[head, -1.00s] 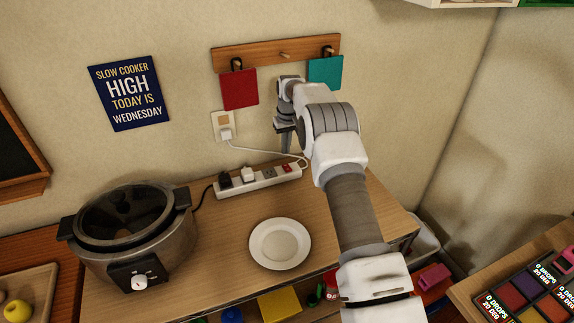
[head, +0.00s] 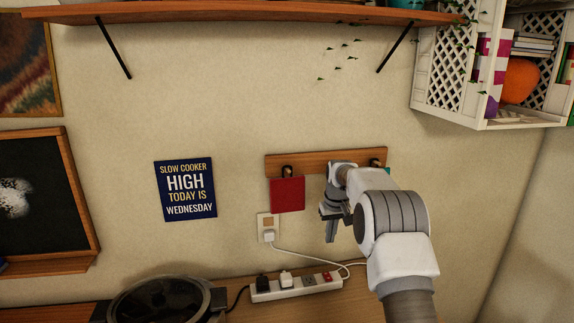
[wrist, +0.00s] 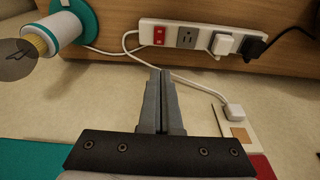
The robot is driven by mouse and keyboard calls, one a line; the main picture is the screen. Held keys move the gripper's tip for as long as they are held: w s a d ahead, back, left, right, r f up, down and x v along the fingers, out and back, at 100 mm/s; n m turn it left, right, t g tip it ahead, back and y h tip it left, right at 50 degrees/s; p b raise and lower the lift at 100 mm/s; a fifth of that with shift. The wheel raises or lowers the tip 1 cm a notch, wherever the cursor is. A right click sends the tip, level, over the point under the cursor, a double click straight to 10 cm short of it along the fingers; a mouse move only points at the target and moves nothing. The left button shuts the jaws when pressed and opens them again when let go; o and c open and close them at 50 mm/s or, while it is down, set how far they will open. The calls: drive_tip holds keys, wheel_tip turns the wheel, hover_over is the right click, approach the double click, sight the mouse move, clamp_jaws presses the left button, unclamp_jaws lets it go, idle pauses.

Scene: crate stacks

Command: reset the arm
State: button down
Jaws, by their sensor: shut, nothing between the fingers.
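My gripper (head: 331,232) is at the end of my raised arm, in front of the wall just below the wooden peg rail (head: 300,161). In the wrist view my gripper (wrist: 161,75) shows its two fingers together, with nothing between them. It is apart from the white power strip (head: 302,285), which lies beyond the fingertips in the wrist view (wrist: 200,40). My arm hides part of the rail and most of the teal cloth (head: 387,171).
A red cloth (head: 287,194) hangs left of my gripper, above a wall outlet (head: 268,228) with a plugged-in white cord. A slow cooker (head: 160,300) stands lower left. A wooden shelf (head: 250,16) and white lattice shelf (head: 450,70) are above. Open wall lies between sign and shelf.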

drive_tip(key=s+r+t, duration=0.2)
drive_tip(key=s+r, duration=1.8)
drive_tip(key=s+f+m+t, duration=0.1)
drive_tip(key=s+f+m, duration=0.1)
drive_tip(key=s, duration=2.4)
drive_tip(key=shift+f, duration=0.5)
